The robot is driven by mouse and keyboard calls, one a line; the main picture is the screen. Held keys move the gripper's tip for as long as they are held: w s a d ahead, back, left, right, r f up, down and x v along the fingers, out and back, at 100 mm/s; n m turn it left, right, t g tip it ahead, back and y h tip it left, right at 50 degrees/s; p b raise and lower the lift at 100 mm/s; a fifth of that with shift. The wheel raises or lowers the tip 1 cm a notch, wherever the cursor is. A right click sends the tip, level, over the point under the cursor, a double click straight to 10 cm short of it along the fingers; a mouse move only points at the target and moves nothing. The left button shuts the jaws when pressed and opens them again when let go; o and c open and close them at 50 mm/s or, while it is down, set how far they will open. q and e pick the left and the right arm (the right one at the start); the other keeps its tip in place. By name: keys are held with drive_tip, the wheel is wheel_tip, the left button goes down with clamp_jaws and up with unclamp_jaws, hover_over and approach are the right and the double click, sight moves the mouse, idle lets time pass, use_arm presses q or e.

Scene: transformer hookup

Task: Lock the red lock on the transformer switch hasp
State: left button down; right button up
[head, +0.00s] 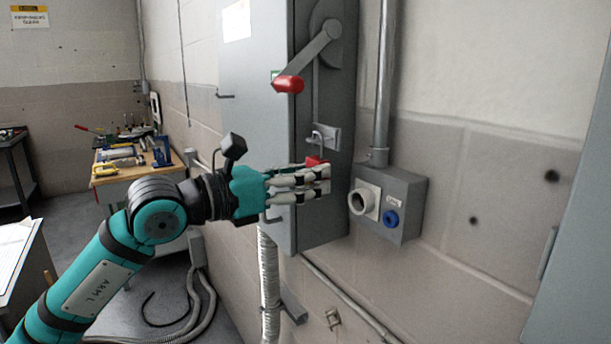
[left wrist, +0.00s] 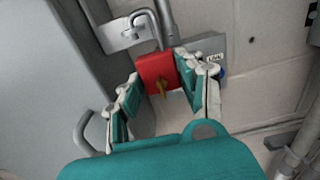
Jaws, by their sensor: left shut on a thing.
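The red lock (head: 313,160) is a small padlock beside the side of the grey switch cabinet (head: 255,115). My left gripper (head: 324,178) has its fingers on either side of the lock. In the left wrist view the red lock body (left wrist: 156,69) is between the fingertips, with a brass key (left wrist: 161,88) in its face. Its metal shackle (left wrist: 146,14) stands up at the hasp plate (left wrist: 125,31). I cannot tell whether the shackle is fully closed. In the head view the hasp (head: 331,137) is just above the lock. My right gripper is not in view.
The switch handle (head: 289,84) with its red grip is above the hasp. A grey socket box (head: 404,205) with a blue port is on the wall to the right. A workbench (head: 110,177) with tools stands at the back left.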

use_arm(q)
drive_tip(key=c, duration=0.7)
unclamp_jaws()
drive_tip(key=b+v, duration=0.2)
drive_tip(key=v, duration=0.3)
drive_tip(key=shift+s+a, duration=0.1)
